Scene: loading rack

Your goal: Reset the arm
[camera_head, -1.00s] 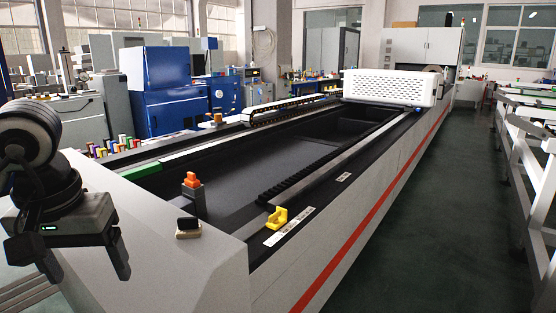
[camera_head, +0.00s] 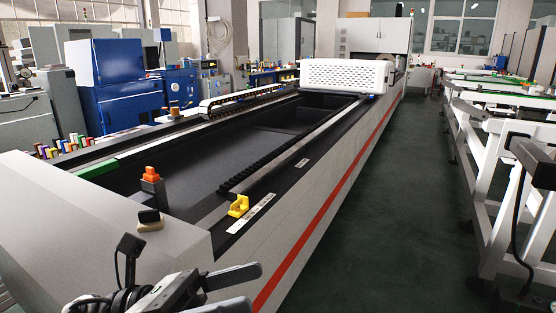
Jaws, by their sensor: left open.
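My left gripper (camera_head: 248,287) shows at the bottom of the head view, left of centre. Its two grey fingers point right and stand apart, with nothing between them. Part of it is cut off by the lower picture edge. It appears in front of the near corner of the long machine (camera_head: 130,222). My right gripper is not in view.
On the machine's near end are an orange-topped block (camera_head: 151,174), a black knob (camera_head: 149,216) and a yellow bracket (camera_head: 238,206). A white perforated cover (camera_head: 345,75) spans its far part. White rack frames (camera_head: 505,190) stand right. Green floor (camera_head: 375,220) between is clear.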

